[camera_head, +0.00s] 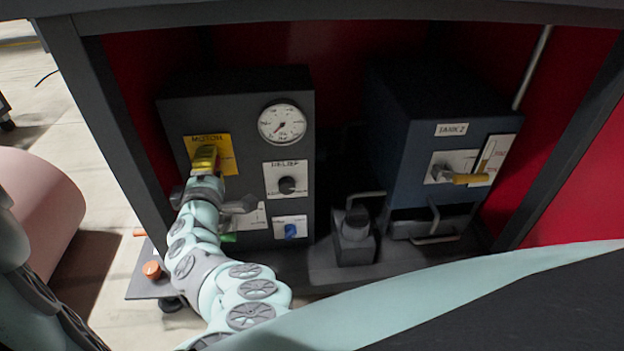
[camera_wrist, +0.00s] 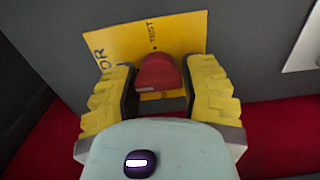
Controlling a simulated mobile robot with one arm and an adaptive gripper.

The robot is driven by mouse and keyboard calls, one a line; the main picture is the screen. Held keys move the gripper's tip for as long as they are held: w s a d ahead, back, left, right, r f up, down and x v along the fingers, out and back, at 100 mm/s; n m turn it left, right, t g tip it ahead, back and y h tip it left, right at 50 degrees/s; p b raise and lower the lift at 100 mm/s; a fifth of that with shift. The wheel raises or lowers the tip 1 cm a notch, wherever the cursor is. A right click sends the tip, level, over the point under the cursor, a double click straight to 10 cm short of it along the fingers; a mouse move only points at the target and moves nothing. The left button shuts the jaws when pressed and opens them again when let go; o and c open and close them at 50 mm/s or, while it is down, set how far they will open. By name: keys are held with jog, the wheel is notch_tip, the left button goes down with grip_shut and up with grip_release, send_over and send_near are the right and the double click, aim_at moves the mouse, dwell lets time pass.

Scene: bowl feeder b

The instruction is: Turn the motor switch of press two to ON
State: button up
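The motor switch is a red knob (camera_wrist: 158,75) on a yellow plate (camera_head: 221,150) lettered MOTOR, at the upper left of a dark control panel. My gripper (camera_head: 206,158) is at this plate and hides the knob in the head view. In the wrist view the gripper's two yellow fingers (camera_wrist: 160,92) stand apart, one on each side of the red knob. Narrow gaps seem to lie between knob and fingers; contact is not certain. The word TEST shows on the plate above the knob; the other position labels are hidden or unreadable.
The panel also bears a round gauge (camera_head: 282,123), a black RELIEF knob (camera_head: 287,185) and a small blue switch (camera_head: 290,230). To the right is a blue-grey tank box (camera_head: 400,150) with a yellow-handled lever (camera_head: 468,179). Dark frame posts (camera_head: 110,140) stand at the sides.

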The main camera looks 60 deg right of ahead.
aim_at(202, 116)
jog(key=o, duration=0.5)
jog(key=shift+d, duration=0.15)
jog(key=shift+c, duration=0.2)
jog(key=shift+r, duration=0.15)
jog(key=r, duration=0.9)
jog(key=shift+s+a+r, duration=0.1)
jog(key=shift+s+a, duration=0.2)
jog(key=shift+s, duration=0.05)
jog(key=shift+w+d+r, duration=0.45)
jog(key=shift+d, duration=0.05)
jog(key=shift+s+a+f, duration=0.2)
jog(key=shift+s+a, duration=0.1)
jog(key=shift+w, duration=0.1)
jog(key=shift+d, duration=0.1)
jog(key=shift+r, duration=0.1)
